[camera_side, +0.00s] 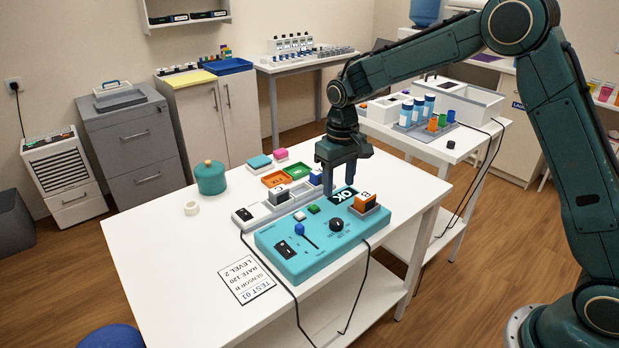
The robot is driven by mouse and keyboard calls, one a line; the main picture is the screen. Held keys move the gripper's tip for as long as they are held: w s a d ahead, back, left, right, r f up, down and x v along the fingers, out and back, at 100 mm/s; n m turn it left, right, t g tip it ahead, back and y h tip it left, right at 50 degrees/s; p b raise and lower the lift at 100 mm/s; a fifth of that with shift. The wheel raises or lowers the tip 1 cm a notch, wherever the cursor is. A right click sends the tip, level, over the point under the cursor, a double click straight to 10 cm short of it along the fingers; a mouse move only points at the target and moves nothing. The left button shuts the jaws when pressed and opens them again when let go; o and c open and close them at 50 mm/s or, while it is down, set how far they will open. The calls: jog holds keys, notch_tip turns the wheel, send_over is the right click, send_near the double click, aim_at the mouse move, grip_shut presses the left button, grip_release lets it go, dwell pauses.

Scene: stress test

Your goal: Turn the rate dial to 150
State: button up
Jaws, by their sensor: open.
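The rate dial appears to be the round black knob (336,224) on top of the teal control box (290,262); its setting is too small to read. The box also carries a blue-tipped lever (299,230), a green button, a white button, a black switch at its left end and a dark display (343,196) with white characters. My gripper (341,192) points down over the back of the box, behind the dial and close to the display. Its two fingers are apart with nothing visible between them. I cannot tell whether they touch the box.
An orange and black block (365,202) marked B stands on the box's right end. A grey tray (262,212) with a dark block lies behind the box. A printed card (246,279) reads RATE 120. Black cables hang over the table's front edge.

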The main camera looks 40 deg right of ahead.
aim_at(337, 221)
notch_tip(337, 221, down, 11)
dwell(0.5)
jog(key=c, duration=1)
